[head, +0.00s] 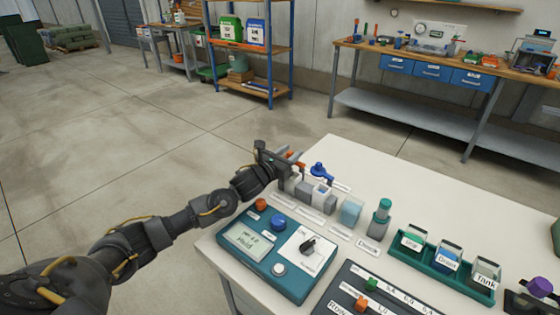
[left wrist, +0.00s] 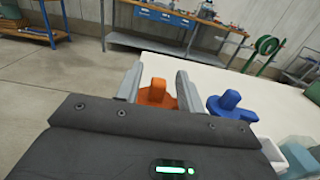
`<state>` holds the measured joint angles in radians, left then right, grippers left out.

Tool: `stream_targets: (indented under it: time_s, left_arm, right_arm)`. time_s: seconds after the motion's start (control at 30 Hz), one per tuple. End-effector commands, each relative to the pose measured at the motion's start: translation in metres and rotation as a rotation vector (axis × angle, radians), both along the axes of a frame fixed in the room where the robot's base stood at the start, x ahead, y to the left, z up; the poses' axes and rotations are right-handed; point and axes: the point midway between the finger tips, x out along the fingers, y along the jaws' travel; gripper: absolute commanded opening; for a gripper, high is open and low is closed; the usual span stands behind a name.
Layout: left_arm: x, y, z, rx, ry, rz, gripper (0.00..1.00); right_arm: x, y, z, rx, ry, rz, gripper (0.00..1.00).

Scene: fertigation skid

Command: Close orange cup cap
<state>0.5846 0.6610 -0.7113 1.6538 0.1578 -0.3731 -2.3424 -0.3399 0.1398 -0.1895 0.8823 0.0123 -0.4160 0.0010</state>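My left gripper (head: 291,160) reaches in from the left over the back left edge of the white table. Its two fingers stand apart on either side of the orange cup cap (left wrist: 157,93) in the left wrist view. The cap's raised knob stands between the fingers with gaps beside it; whether the wider base touches them is unclear. In the head view only bits of orange show past the gripper, and the cup beneath is mostly hidden. A blue cap (head: 320,172) stands just right of it, also in the left wrist view (left wrist: 231,104). My right gripper is not in view.
A grey block row (head: 308,193) lies beside the gripper, then a pale blue cup (head: 351,211) and a green-topped bottle (head: 381,216). A teal control box (head: 272,252) stands in front. A green tray (head: 440,267) holds labelled containers. The table's back right is clear.

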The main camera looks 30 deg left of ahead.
Motion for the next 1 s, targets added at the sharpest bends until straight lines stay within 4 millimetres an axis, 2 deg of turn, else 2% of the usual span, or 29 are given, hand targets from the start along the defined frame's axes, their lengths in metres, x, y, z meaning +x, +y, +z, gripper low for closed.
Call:
stream_targets:
  time_s: [0.2, 0.4, 0.57, 0.8, 0.83, 0.93, 1.0]
  left_arm:
    - [-0.045, 0.010, -0.002, 0.001, 0.002, -0.001, 0.38]
    - [-0.073, 0.017, -0.002, 0.000, 0.001, 0.000, 0.38]
    - [-0.082, 0.019, -0.001, 0.000, 0.002, 0.001, 0.38]
    - [-0.083, 0.019, 0.000, 0.000, 0.001, 0.001, 0.38]
    - [-0.083, 0.019, 0.000, 0.000, 0.001, 0.001, 0.37]
    - [-0.084, 0.018, 0.003, -0.010, 0.006, 0.002, 0.24]
    - [-0.086, 0.016, 0.008, -0.041, 0.024, 0.004, 0.15]
  right_arm:
    - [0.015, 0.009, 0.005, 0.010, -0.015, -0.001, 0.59]
    - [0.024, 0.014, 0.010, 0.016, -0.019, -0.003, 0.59]
    - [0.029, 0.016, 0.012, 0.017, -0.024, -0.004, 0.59]
    - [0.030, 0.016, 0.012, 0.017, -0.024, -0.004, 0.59]
    - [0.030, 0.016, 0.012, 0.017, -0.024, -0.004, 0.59]
    - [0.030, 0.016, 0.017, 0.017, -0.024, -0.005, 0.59]
    - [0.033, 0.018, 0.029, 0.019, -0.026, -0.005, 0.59]
